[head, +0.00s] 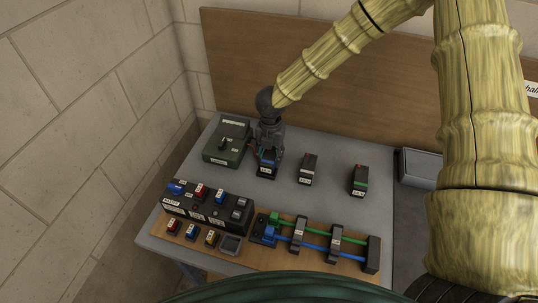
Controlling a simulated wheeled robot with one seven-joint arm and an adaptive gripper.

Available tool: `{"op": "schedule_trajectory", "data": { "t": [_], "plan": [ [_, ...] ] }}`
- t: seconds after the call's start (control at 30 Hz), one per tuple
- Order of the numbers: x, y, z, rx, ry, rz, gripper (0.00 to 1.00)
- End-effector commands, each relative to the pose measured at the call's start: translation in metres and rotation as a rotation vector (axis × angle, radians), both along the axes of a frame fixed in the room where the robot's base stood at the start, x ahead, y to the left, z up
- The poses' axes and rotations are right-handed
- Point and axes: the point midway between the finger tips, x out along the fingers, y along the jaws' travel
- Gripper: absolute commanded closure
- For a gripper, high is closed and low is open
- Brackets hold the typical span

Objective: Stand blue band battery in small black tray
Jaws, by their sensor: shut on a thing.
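The blue band battery (266,170) is a dark block with a blue band and a small white label. It is upright at the back left of the grey table. My gripper (268,150) points down from above and is shut on its upper part, hiding its top. I cannot tell whether its base touches the table. A small dark tray (230,245) lies at the front, at the right end of a row of small coloured blocks. It looks empty.
A green box with a knob (227,142) stands close left of my gripper. A grey-band battery (308,169) and a green-band battery (359,181) stand to the right. A black switch panel (206,208) and a board with tubes (318,240) fill the front. A grey bin (420,168) is far right.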

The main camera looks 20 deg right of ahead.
Motion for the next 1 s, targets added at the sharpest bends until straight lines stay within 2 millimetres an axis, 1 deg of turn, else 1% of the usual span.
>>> {"op": "schedule_trajectory", "data": {
  "t": [0.03,0.07,0.1,0.47,1.0],
  "plan": [
    [0.000,0.000,0.000,0.000,-0.001,0.000,0.59],
    [0.000,0.000,0.000,0.000,-0.001,0.000,0.54],
    [0.000,0.000,0.000,0.000,-0.001,0.000,0.52],
    [0.000,0.000,0.002,0.000,0.000,0.000,0.52],
    [0.000,0.000,0.033,0.001,0.001,-0.001,0.52]
  ]
}}
